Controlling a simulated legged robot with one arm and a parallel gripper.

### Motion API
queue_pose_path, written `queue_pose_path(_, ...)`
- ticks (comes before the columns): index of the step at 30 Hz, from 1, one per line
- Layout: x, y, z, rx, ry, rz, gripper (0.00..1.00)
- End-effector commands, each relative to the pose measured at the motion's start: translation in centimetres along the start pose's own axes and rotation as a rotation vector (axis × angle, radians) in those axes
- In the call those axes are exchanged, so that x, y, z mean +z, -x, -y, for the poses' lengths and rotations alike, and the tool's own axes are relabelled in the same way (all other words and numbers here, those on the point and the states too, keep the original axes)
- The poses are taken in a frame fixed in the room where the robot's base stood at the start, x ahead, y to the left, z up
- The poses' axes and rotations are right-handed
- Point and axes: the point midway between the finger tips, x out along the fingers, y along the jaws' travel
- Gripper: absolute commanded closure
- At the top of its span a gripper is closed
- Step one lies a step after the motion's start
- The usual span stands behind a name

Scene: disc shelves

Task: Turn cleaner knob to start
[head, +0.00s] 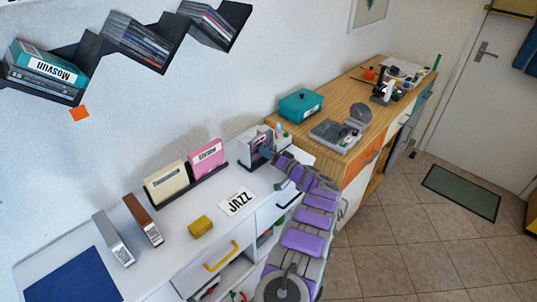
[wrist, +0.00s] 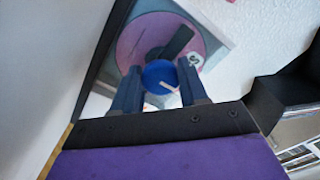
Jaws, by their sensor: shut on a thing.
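The cleaner (head: 252,143) is a light grey box with a pinkish disc at its front. It stands at the back right of the white cabinet top. In the wrist view its pink disc (wrist: 137,38) has a dark arm across it. The round blue knob (wrist: 163,84) has a white pointer mark and sits below the disc, beside a small white label (wrist: 196,60). My gripper (wrist: 159,73) has one dark finger on each side of the knob and is shut on it. In the head view my gripper (head: 272,157) is at the cleaner's front, and the knob is hidden.
A rack with a cream box (head: 166,185) and a pink box (head: 207,158) stands left of the cleaner. A JAZZ card (head: 237,202) and a yellow block (head: 200,227) lie in front. A wooden counter (head: 345,100) with a turntable is at right. Zigzag shelves hang above.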

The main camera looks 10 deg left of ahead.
Motion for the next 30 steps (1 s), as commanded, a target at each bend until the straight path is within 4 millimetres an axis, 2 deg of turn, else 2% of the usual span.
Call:
queue_pose_path(1,0.55,0.05,-0.35,0.007,0.003,0.01,0.87)
queue_pose_path(12,0.45,0.07,-0.33,0.007,0.007,0.008,0.87)
queue_pose_path(13,0.44,0.06,-0.32,0.007,0.006,0.008,0.56)
queue_pose_path(18,0.28,0.09,-0.15,0.004,0.007,0.004,0.4)
queue_pose_path(21,0.15,0.12,-0.02,0.003,0.008,0.002,0.31)
queue_pose_path(30,-0.11,0.54,0.13,0.001,0.007,-0.002,0.31)
